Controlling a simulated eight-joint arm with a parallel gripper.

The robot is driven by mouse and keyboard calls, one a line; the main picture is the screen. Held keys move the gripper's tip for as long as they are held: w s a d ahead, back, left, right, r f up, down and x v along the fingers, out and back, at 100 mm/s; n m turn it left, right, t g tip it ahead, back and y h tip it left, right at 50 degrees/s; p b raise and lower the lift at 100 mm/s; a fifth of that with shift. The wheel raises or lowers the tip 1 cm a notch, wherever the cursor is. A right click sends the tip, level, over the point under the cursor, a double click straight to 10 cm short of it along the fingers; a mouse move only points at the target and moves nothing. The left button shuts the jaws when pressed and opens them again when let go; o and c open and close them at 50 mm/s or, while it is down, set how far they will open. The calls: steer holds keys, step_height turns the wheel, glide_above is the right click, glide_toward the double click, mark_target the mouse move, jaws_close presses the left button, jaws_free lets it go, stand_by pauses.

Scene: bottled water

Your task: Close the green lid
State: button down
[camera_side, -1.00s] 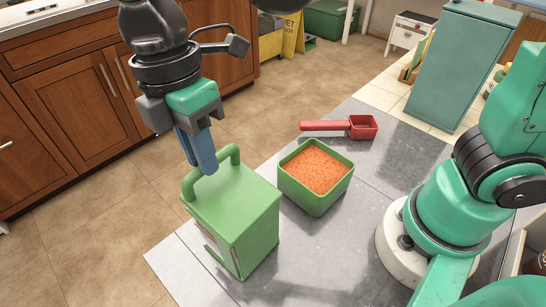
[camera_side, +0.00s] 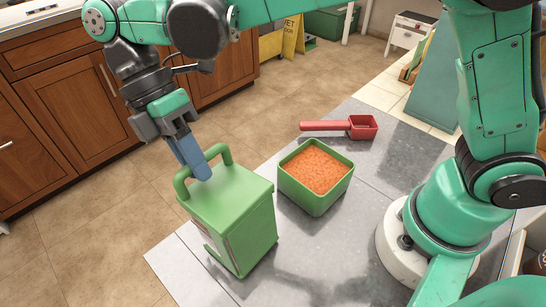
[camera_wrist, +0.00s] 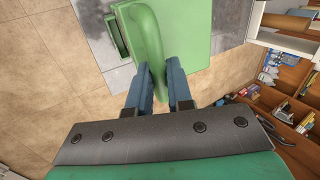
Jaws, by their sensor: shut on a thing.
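A tall green box-shaped piece (camera_side: 238,205) with an arched green handle (camera_side: 225,155) on top stands at the left end of the grey table. I cannot tell whether its top is a separate lid. My gripper (camera_side: 203,172) points down at this handle from above. In the wrist view my gripper's two blue fingers (camera_wrist: 158,75) close around the handle (camera_wrist: 150,38). The green top (camera_wrist: 195,30) shows beside it. The fingers hide part of the handle. An open green box (camera_side: 317,200) full of orange grains (camera_side: 316,170) stands to the right, apart from the handled piece.
A red scoop (camera_side: 360,127) lies behind the open box. The grey table (camera_side: 330,255) is clear in front of the open box. A teal cabinet (camera_side: 430,90) stands at the back right. Brown cupboards (camera_side: 60,110) line the back left.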

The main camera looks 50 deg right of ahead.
steer(key=shift+f, duration=0.1)
steer(key=c, duration=0.8)
jaws_free()
steer(key=shift+v, duration=2.9)
